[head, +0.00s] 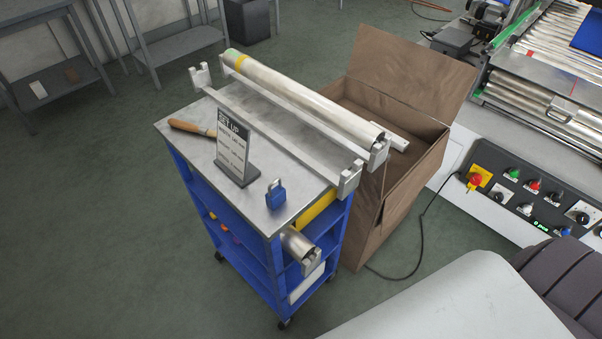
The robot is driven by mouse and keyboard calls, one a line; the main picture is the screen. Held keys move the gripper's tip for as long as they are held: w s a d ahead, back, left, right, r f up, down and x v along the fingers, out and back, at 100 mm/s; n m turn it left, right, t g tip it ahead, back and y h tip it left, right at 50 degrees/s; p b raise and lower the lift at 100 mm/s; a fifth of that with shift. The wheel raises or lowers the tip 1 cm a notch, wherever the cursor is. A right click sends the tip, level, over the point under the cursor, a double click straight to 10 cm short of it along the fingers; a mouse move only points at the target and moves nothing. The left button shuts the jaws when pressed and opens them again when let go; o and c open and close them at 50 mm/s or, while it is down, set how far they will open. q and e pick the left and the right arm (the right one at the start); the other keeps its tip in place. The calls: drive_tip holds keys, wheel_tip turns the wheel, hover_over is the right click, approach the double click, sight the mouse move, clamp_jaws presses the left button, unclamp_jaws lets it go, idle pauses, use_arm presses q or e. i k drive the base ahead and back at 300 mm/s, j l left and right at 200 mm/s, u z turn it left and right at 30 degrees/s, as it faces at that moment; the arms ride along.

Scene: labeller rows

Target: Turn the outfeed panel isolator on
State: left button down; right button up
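A black control panel (530,196) runs along the front of the light grey machine at the right. At its left end a red knob (475,180) sits on a yellow plate (482,174). I cannot tell from here which way it is turned, or whether this is the outfeed panel isolator. A black rotary knob on a pale plate (582,215) is at the panel's right end; its setting is also unclear. A small green-lit display (541,227) shows on the panel. Neither of my grippers is in view.
Green, red and other coloured buttons (533,186) fill the panel. A blue cart (265,255) carries a roller (300,98), a sign (233,148) and a blue padlock (275,194). A brown open box (400,190) stands between cart and machine. A black cable (422,225) hangs to the floor.

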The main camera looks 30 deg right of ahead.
sight(476, 179)
drive_tip(key=z, duration=2.5)
drive_tip(key=i, duration=0.3)
